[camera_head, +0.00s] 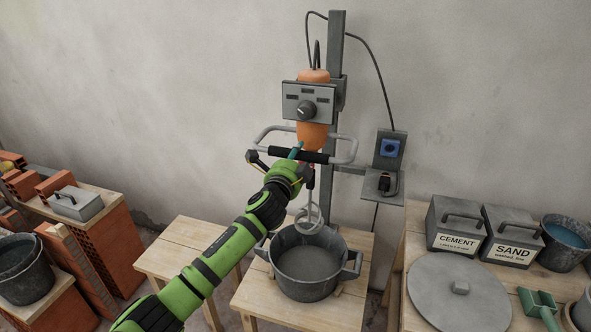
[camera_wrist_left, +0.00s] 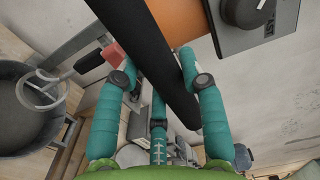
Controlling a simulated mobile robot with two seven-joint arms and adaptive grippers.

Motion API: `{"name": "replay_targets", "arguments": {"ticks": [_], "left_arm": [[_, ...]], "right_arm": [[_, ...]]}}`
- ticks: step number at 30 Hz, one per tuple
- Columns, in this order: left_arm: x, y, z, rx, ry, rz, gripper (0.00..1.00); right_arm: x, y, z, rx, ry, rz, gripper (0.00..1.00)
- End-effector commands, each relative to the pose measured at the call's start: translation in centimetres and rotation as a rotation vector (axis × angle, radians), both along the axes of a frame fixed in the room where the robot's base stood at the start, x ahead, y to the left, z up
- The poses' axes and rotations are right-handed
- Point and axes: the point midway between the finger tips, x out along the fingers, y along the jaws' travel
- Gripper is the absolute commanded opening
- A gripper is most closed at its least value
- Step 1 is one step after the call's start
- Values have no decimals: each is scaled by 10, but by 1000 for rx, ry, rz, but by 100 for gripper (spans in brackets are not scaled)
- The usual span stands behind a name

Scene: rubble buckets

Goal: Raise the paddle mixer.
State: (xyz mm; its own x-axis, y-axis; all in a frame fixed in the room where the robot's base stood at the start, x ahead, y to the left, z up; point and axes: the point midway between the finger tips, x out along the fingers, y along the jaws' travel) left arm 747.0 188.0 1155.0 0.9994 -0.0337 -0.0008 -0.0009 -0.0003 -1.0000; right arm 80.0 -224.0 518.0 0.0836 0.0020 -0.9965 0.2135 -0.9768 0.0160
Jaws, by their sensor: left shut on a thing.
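The paddle mixer (camera_head: 313,137) is an orange motor with a grey control box and a looped handle, mounted on a grey upright post. Its ring-shaped paddle (camera_head: 309,216) hangs at the mouth of a dark bucket (camera_head: 308,273) holding grey mix; I cannot tell whether its lower end is inside the rim. My left gripper (camera_head: 296,160) is shut on the black front grip (camera_head: 314,156) of the handle. In the left wrist view, the teal fingers (camera_wrist_left: 165,76) sit around the black bar (camera_wrist_left: 158,58), and the paddle (camera_wrist_left: 43,90) shows at left. My right gripper is out of view.
The bucket stands on a wooden table (camera_head: 253,303). A socket box (camera_head: 389,150) is on the right of the post. At right, a table holds cement (camera_head: 454,226) and sand (camera_head: 510,236) boxes and a round lid (camera_head: 459,292). Bricks (camera_head: 107,239) stand at left.

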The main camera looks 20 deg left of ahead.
Motion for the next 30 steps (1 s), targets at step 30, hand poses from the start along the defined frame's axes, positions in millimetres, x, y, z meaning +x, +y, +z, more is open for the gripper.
{"name": "replay_targets", "arguments": {"ticks": [30], "left_arm": [[8,1,74,0,-14,-1,0]], "right_arm": [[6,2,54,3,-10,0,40]]}}
